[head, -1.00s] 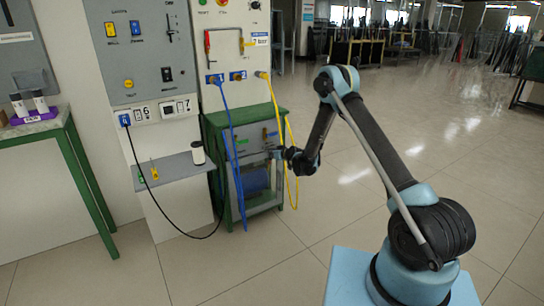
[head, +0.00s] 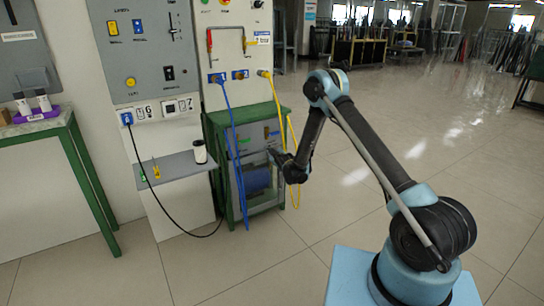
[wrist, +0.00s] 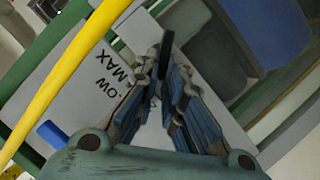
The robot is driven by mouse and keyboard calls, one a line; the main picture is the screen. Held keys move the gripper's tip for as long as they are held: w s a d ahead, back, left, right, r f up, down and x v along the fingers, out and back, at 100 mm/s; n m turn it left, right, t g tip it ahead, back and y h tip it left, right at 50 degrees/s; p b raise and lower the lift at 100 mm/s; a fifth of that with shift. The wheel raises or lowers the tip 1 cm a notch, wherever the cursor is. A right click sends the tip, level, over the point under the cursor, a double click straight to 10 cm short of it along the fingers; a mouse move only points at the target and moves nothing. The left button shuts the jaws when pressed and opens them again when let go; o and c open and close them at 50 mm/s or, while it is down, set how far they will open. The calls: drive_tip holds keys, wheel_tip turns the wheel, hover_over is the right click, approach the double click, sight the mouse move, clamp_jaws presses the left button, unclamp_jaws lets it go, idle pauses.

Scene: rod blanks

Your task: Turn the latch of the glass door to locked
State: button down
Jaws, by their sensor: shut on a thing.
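My gripper (head: 272,152) is at the front of the green cabinet, and its fingers (wrist: 164,78) fill the middle of the wrist view. They are closed around a dark, narrow bar, the latch (wrist: 167,48), whose end sticks out past the fingertips. In the head view my gripper hides the latch. The glass door (head: 240,172) is in the lower cabinet front, with a blue thing behind it. In the wrist view the dark glass (wrist: 212,58) is right of the fingers. The door looks shut.
A yellow cable (wrist: 62,82) crosses the wrist view on the left, in front of a pale panel marked "MAX" (wrist: 112,82). Blue cables (head: 232,150) hang before the cabinet (head: 215,135). A shelf (head: 175,168) with a white cylinder (head: 200,152) is to the left.

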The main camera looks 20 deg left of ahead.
drive_tip(key=n+t, duration=0.1)
drive_tip(key=n, duration=0.1)
drive_tip(key=f+n+t, duration=0.1)
drive_tip(key=n+t, duration=0.1)
drive_tip(key=n, duration=0.1)
drive_tip(key=f+n+t, duration=0.1)
drive_tip(key=n, duration=0.2)
drive_tip(key=shift+s+a+f, duration=0.2)
drive_tip(key=shift+s+a, duration=0.05)
drive_tip(key=shift+s, duration=0.15)
drive_tip(key=shift+n, duration=0.3)
idle(0.3)
drive_tip(key=c, duration=1.7)
unclamp_jaws()
drive_tip(key=shift+f, duration=0.1)
drive_tip(key=shift+s+a, duration=0.15)
